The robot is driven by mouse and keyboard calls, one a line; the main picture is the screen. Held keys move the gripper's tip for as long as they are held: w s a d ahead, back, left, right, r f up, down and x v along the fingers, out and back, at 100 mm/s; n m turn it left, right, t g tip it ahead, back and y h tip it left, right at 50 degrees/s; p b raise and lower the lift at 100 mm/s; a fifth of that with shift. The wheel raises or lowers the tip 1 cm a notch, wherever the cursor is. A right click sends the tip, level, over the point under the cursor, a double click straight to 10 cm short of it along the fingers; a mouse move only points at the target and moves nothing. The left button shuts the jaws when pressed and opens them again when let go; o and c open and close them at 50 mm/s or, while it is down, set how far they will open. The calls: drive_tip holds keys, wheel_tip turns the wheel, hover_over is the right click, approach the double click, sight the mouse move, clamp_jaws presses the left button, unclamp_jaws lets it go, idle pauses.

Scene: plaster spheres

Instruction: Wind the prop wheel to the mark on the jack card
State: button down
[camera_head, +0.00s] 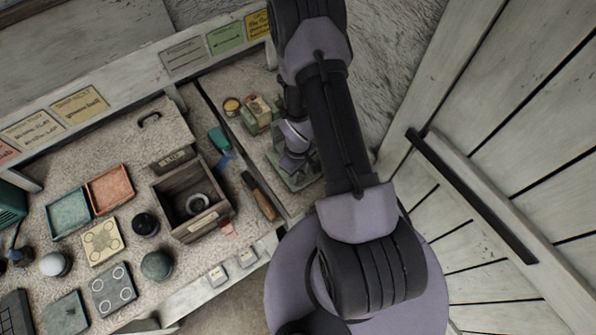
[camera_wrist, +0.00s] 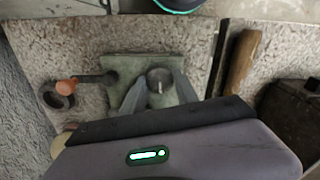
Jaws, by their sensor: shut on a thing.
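In the wrist view my gripper (camera_wrist: 160,88) points down with its two grey fingers closed on the sides of a round grey knob with a pale line on top, apparently the prop wheel (camera_wrist: 159,76). The wheel stands on a green plate (camera_wrist: 120,66). A dark arm with an orange knob (camera_wrist: 67,87) reaches left from the plate. In the head view my gripper (camera_head: 297,168) is over the green plate (camera_head: 302,182), and my arm hides most of it. Cards hang on the back board, among them a green one with an arrow (camera_head: 226,37); I cannot tell which is the jack card.
A small green block (camera_head: 258,113) stands behind. Trays, tiles and spheres fill the left of the bench. A plank wall (camera_head: 500,180) is at right.

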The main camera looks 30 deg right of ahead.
drive_tip(key=m, duration=0.4)
drive_tip(key=shift+s+f+m, duration=0.1)
drive_tip(key=shift+s+m, duration=0.05)
drive_tip(key=shift+m, duration=0.15)
drive_tip(key=m+b, duration=0.1)
drive_tip(key=m, duration=0.3)
drive_tip(key=shift+m, duration=0.3)
drive_tip(key=m+p, duration=0.1)
drive_tip(key=m, duration=0.3)
drive_tip(key=shift+m, duration=0.3)
drive_tip(key=m, duration=0.4)
drive_tip(key=shift+a, duration=0.1)
drive_tip(key=m, duration=0.5)
drive_tip(key=shift+m, duration=1.3)
drive_tip(key=shift+m, duration=0.5)
